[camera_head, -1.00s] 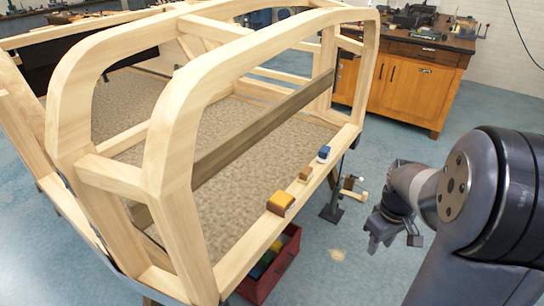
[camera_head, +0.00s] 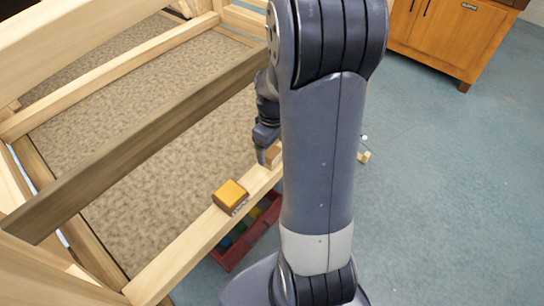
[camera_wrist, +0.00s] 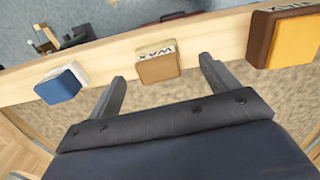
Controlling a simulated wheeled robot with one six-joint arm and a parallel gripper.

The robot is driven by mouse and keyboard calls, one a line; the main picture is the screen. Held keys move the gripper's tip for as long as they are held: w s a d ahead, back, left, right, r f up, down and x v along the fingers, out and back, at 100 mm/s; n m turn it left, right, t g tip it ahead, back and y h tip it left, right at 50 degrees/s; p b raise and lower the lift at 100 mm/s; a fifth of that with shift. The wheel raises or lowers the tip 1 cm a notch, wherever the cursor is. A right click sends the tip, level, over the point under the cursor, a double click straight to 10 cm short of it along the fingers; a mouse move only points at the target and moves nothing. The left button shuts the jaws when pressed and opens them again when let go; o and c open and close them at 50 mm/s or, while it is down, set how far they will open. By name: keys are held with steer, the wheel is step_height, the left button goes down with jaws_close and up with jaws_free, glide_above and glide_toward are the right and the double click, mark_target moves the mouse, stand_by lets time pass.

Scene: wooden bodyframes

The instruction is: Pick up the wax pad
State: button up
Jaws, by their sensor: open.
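The wax pad (camera_wrist: 158,67) is a small tan block with a white label reading WAX. It sits on the pale wooden rail (camera_wrist: 208,36) in the wrist view, between a blue-topped block and an orange-topped block. My gripper (camera_wrist: 163,70) is open and empty, with one finger on each side of the pad in the picture. I cannot tell how far the fingertips are from it. In the head view, part of the wax pad (camera_head: 273,154) shows beside my gripper (camera_head: 264,154), and my arm hides the rest.
The orange-topped block (camera_head: 231,193) is on the rail near the wax pad, and the blue-topped block (camera_wrist: 59,84) is on its other side. A red bin (camera_head: 236,252) stands below the rail. A dark slanting beam (camera_head: 130,150) crosses the wooden frame.

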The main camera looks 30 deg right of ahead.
mark_target(272, 151)
steer(key=f, duration=0.5)
steer(key=shift+w+d, duration=0.1)
steer(key=shift+w, duration=0.1)
steer(key=c, duration=1.1)
